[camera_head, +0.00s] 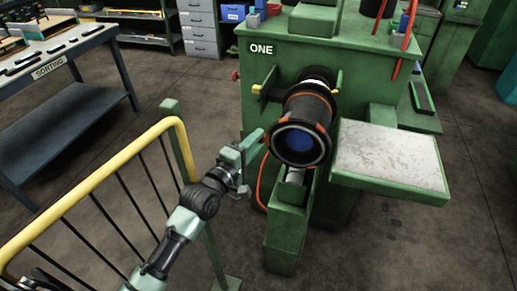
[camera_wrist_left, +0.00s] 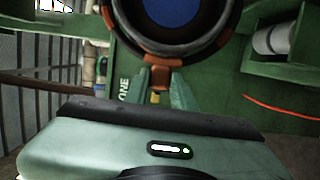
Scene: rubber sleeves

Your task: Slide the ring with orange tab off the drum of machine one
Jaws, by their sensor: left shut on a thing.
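The drum (camera_head: 308,104) is a black cylinder that sticks out from the front of the green machine marked ONE (camera_head: 263,49). A dark ring with orange patches (camera_head: 283,128) sits around its near end, which has a blue round face (camera_head: 298,145). My left gripper (camera_head: 262,137) is at the ring's left side in the head view. In the left wrist view, an orange tab (camera_wrist_left: 160,74) hangs from the ring (camera_wrist_left: 185,45) between the fingertips of my left gripper (camera_wrist_left: 161,85), which is shut on it. My right gripper is not in view.
A shelf with a worn pale top (camera_head: 390,155) juts out right of the drum. A green trough (camera_head: 289,222) stands below the drum. A yellow-topped railing (camera_head: 95,190) is at the left, close to my left arm. A sorting table (camera_head: 60,47) stands farther left.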

